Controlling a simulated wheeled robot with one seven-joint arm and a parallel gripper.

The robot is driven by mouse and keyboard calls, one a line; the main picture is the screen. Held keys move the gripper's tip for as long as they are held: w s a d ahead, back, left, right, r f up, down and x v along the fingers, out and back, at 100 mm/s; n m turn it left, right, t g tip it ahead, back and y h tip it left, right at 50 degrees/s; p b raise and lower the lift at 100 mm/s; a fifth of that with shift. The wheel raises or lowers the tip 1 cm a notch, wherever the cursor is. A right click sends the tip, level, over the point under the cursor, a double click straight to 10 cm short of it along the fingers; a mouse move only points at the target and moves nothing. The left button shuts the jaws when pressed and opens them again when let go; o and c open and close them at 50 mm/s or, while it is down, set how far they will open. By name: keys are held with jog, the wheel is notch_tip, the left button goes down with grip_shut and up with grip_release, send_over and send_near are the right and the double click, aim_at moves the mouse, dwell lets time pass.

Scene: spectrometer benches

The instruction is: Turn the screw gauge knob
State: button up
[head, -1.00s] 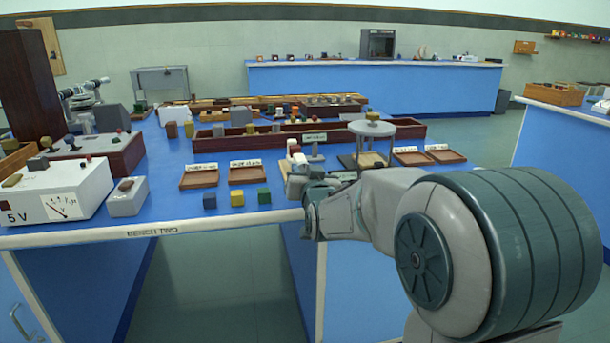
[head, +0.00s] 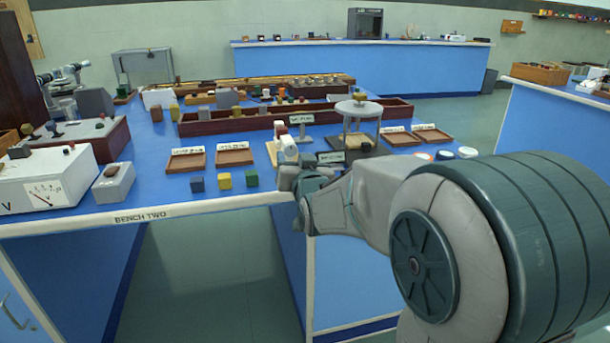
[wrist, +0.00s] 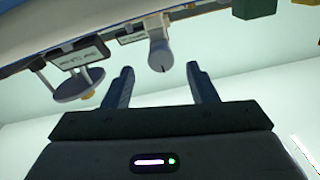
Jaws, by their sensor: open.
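A pale knob with a dark line on its end, which looks like the screw gauge knob, shows in the wrist view (wrist: 158,54), where the picture is upside down. In the head view a white upright part (head: 289,149), probably of the same device, stands at the bench's front edge just past my gripper. My gripper (wrist: 160,72) is open and empty. The knob shows in the gap between its two fingers, slightly beyond the tips; I see no contact. In the head view my wrist hides the fingers and much of the device.
A round-topped stand (head: 358,109) is just right of the device and also shows in the wrist view (wrist: 78,88). Blue, yellow and green cubes (head: 224,181) lie to the left along the front edge. Brown trays (head: 187,160) sit behind them. Open floor lies before the bench.

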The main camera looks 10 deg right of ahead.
jog(key=s+p, duration=0.1)
jog(key=s, duration=0.9)
jog(key=shift+s, duration=0.1)
jog(key=s+r+n+g+p, duration=0.1)
jog(key=s+r+g+p, duration=0.6)
jog(key=s+p, duration=0.3)
jog(key=s+r+g+p, duration=0.8)
jog(key=s+p, duration=0.2)
jog(key=p, duration=0.9)
jog(key=shift+s+r+n+p, duration=0.3)
jog(key=shift+r+n, duration=0.1)
